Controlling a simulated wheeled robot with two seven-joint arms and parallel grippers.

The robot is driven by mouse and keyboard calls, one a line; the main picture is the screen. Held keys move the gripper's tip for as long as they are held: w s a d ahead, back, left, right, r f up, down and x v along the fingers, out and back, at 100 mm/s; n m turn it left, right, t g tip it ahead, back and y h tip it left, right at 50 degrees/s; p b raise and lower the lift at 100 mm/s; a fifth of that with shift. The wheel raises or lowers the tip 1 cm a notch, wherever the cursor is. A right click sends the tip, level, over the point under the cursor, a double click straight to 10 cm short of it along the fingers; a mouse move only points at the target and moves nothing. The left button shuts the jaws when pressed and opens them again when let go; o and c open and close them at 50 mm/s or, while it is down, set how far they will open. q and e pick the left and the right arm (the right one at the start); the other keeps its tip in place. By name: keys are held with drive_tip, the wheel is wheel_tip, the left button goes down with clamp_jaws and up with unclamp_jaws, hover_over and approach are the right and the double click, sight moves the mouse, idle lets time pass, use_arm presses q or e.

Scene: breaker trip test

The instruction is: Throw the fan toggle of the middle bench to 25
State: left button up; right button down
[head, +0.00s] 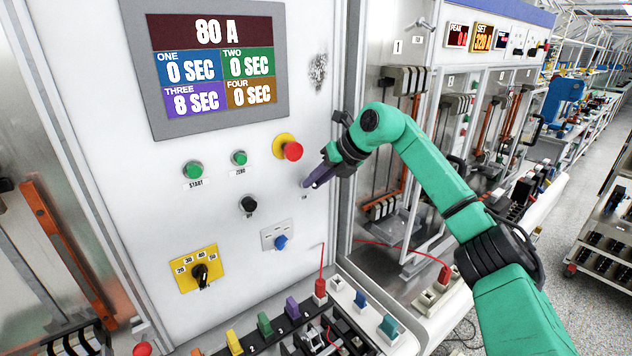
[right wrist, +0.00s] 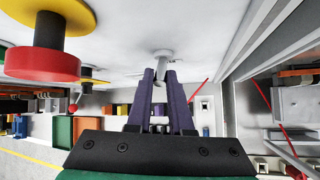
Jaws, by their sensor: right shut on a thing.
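The bench panel (head: 220,120) fills the left and middle of the head view. My right gripper (head: 309,183) reaches it from the right, with its dark purple fingertips close to the panel face, right of and below the red mushroom button. In the right wrist view the gripper (right wrist: 163,78) is shut on a small silver toggle lever (right wrist: 162,56) that stands out from the white panel. In the head view the fingers mostly hide the toggle. I cannot read its marks, so its setting does not show. My left gripper is not in view.
The red mushroom button (head: 292,151) is close to my fingers. Green buttons (head: 194,170), a black knob (head: 248,204), a blue knob (head: 281,242) and a yellow-plated selector (head: 200,272) are also on the panel. Coloured clamps (head: 265,323) and red leads stand below.

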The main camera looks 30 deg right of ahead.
drive_tip(key=c, duration=0.8)
unclamp_jaws()
drive_tip(key=shift+c, duration=0.2)
drive_tip(key=b+v, duration=0.3)
drive_tip(key=v, duration=1.1)
drive_tip(key=shift+r, duration=0.2)
drive_tip(key=shift+d, duration=0.1)
